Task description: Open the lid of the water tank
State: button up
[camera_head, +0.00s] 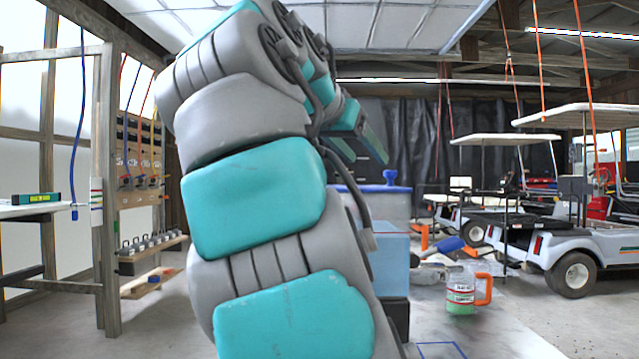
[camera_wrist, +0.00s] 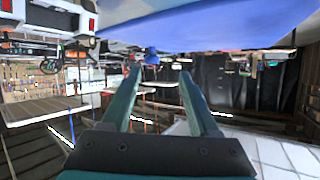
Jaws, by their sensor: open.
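The water tank (camera_head: 397,208) is a pale translucent box, partly hidden behind my arm. Its blue lid (camera_head: 398,189) lies flat on top, with a round blue knob (camera_head: 390,176) standing up from it. My gripper (camera_head: 372,145) is above and a little left of the knob, apart from it. In the wrist view, which looks upside down, my two teal fingers (camera_wrist: 160,74) are spread with nothing between them. The blue knob (camera_wrist: 152,56) shows beyond the fingertips, and a broad blue surface, likely the lid (camera_wrist: 215,32), fills the top.
A measuring jug (camera_head: 461,292) with green liquid and an orange handle stands on the bench (camera_head: 490,335) at right. A blue box (camera_head: 392,262) is below the tank. Golf carts (camera_head: 570,245) stand behind at right. A wooden rack (camera_head: 140,170) is at left.

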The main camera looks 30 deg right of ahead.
aim_at(390, 173)
jog(key=shift+d+f+g+h, duration=0.15)
jog(key=shift+d, duration=0.5)
jog(key=shift+d+f+g+h, duration=0.1)
jog(key=shift+d+g+h, duration=0.05)
jog(key=shift+d, duration=0.45)
jog(key=b+x, duration=0.1)
jog(key=x, duration=0.6)
jog(key=shift+w+d+f+b, duration=0.15)
jog(key=shift+d+f+b, duration=0.1)
jog(key=shift+b, duration=0.1)
jog(key=shift+r, duration=0.1)
grip_shut()
